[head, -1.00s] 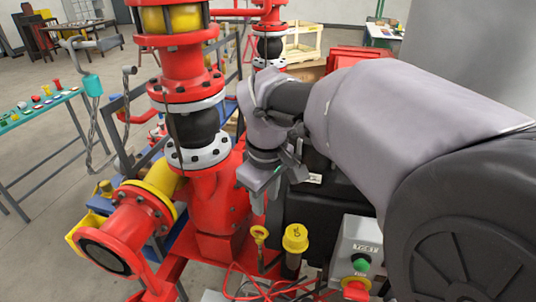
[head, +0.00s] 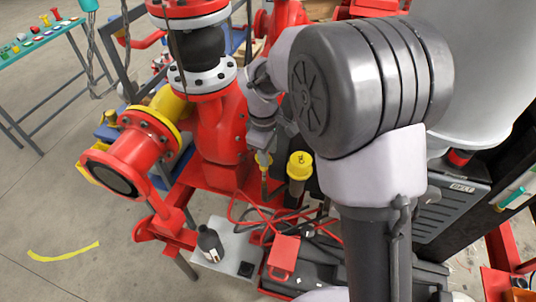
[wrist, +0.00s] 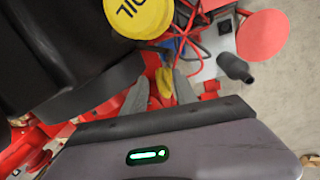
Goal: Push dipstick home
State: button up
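The dipstick (head: 264,161) has a yellow handle and stands upright beside the yellow-capped oil filler. Its lower part runs down to the red skid frame; how deep it sits cannot be told. My gripper (head: 263,148) points down right over the handle. In the wrist view, the two grey fingers (wrist: 160,88) are apart, with the yellow handle (wrist: 165,82) between their tips. The fingers seem open around it, with small gaps at the sides.
The yellow oil cap (head: 300,163) stands close to the right of the dipstick. Red hoses (head: 240,205) and a grey plate with a dark bottle (head: 210,243) lie in front. The red pump body (head: 220,130) rises behind on the left.

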jog(key=shift+c, duration=0.2)
grip_shut()
jog(key=shift+f, duration=0.1)
dwell(1.2)
